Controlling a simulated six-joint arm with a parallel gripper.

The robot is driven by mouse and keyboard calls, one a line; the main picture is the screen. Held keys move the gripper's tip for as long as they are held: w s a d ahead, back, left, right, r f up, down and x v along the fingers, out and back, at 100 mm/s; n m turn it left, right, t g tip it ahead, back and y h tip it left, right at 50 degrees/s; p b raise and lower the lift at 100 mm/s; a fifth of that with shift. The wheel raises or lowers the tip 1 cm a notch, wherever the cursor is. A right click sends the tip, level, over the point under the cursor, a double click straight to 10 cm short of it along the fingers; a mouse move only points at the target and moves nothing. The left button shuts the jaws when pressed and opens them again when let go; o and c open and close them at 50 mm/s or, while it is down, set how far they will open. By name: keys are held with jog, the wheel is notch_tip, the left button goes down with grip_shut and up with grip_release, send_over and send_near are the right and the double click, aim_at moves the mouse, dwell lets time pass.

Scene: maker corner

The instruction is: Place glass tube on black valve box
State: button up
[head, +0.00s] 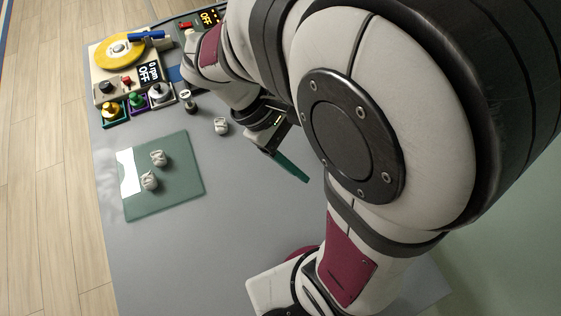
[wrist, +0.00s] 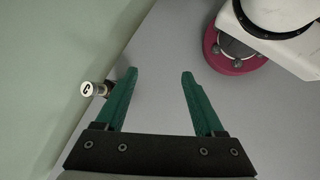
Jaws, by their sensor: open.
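My gripper (head: 288,164) is open and empty over the grey table in the head view. Its two green fingers (wrist: 158,76) stand apart in the wrist view, with bare grey surface between them. A small cylinder with a pale, dark-marked end (wrist: 88,89) lies just left of the left finger; I cannot tell whether it is the glass tube. No clear glass tube shows in either view. A dark box with an orange OFF display (head: 209,17) is at the top of the head view, partly hidden by my arm; it may be the black valve box.
A beige machine with a yellow disc (head: 110,57) stands at the back left. Small coloured trays (head: 138,106) hold knob-like parts before it. A green mat (head: 180,190) carries a white card (head: 128,172) and two pale lumps. Another lump (head: 221,125) lies nearby. The front table is clear.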

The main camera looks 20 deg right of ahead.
jog(key=s+a+m+t+y, duration=0.4)
jog(key=s+a+m+y, duration=0.2)
jog(key=a+m, duration=0.3)
jog(key=shift+s+r+m+y, duration=0.2)
jog(key=shift+r+m+y, duration=0.25)
jog(key=shift+m+y, duration=0.4)
